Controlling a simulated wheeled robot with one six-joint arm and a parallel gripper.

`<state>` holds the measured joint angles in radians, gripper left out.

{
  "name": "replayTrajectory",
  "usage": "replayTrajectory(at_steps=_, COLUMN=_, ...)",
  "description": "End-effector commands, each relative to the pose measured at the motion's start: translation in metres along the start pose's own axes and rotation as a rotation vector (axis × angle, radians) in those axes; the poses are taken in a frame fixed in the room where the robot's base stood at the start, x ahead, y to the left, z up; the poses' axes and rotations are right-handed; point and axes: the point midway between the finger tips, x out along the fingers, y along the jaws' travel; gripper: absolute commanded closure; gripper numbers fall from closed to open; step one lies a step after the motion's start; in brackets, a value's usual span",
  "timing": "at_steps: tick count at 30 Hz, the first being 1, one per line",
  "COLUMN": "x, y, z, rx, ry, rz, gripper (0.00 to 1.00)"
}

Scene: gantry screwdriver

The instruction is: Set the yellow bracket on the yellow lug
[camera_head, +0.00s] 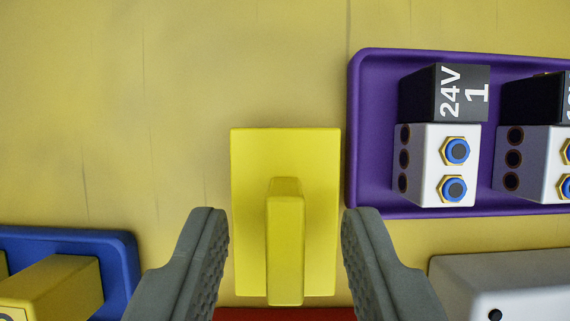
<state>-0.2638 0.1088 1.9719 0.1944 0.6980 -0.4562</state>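A yellow piece (250,165), a rectangular plate with a narrow bar rising from it towards the camera, lies in the middle of the view. I cannot tell for sure if it is the bracket or the lug. My gripper (285,225) is open, with one grey finger on each side of this piece. The fingers look apart from its bar and close to the line of the plate's side edges; contact does not show. A yellow block (65,285) sits in a blue tray (125,250) at the lower left, partly cut off by the frame.
A purple tray (365,190) at the right holds white-and-black connector blocks, one marked 24V 1 (445,150). A light grey box (500,285) is at the lower right. A red edge (285,314) shows at the bottom. The worn yellow surface (170,90) is bare at the upper left.

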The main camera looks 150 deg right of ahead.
Motion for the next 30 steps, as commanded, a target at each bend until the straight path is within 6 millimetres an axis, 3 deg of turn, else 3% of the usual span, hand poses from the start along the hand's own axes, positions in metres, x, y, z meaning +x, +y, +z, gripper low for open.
replayTrajectory(at_steps=7, x=0.003, y=0.0, z=0.0, rx=0.0, ry=0.001, rz=0.001, gripper=0.64)
replayTrajectory(at_steps=12, x=0.003, y=0.0, z=0.0, rx=0.0, ry=0.001, rz=0.001, gripper=0.97)
replayTrajectory(at_steps=13, x=0.003, y=0.0, z=0.0, rx=0.0, ry=0.001, rz=0.001, gripper=1.0)
replayTrajectory(at_steps=23, x=0.001, y=0.0, z=-0.001, rx=0.0, ry=0.002, rz=0.001, gripper=1.0)
replayTrajectory(at_steps=30, x=-0.026, y=0.0, z=-0.013, rx=-0.001, ry=0.004, rz=0.002, gripper=1.0)
